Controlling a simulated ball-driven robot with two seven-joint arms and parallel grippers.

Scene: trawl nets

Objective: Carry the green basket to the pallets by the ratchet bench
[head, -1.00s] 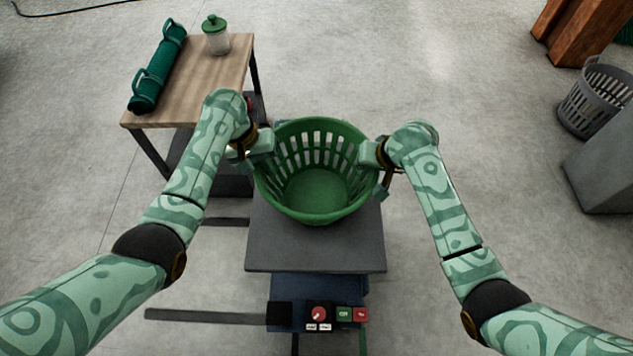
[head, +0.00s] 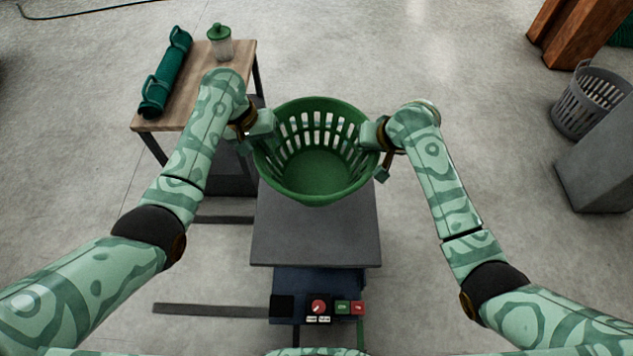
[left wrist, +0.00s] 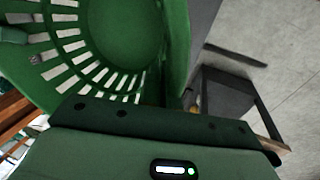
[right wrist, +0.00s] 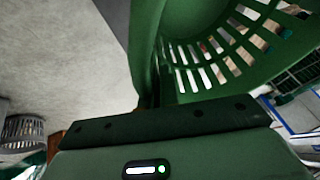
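The green basket (head: 318,190), round with slotted walls and empty, is held upright between my two grippers. My left gripper (head: 263,138) is shut on its left rim, and my right gripper (head: 369,147) is shut on its right rim. The basket appears to be raised over the far part of a dark grey platform (head: 315,235). The basket wall (left wrist: 176,45) runs into the jaw in the left wrist view, and the same wall (right wrist: 146,45) shows in the right wrist view. The fingertips are largely hidden there. I cannot make out pallets or a ratchet bench.
A wooden-topped table (head: 205,85) at upper left holds a dark green roll (head: 166,75) and a lidded jar (head: 220,43). A grey slotted basket (head: 590,100) and a grey block (head: 600,165) stand at right. Open floor lies ahead.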

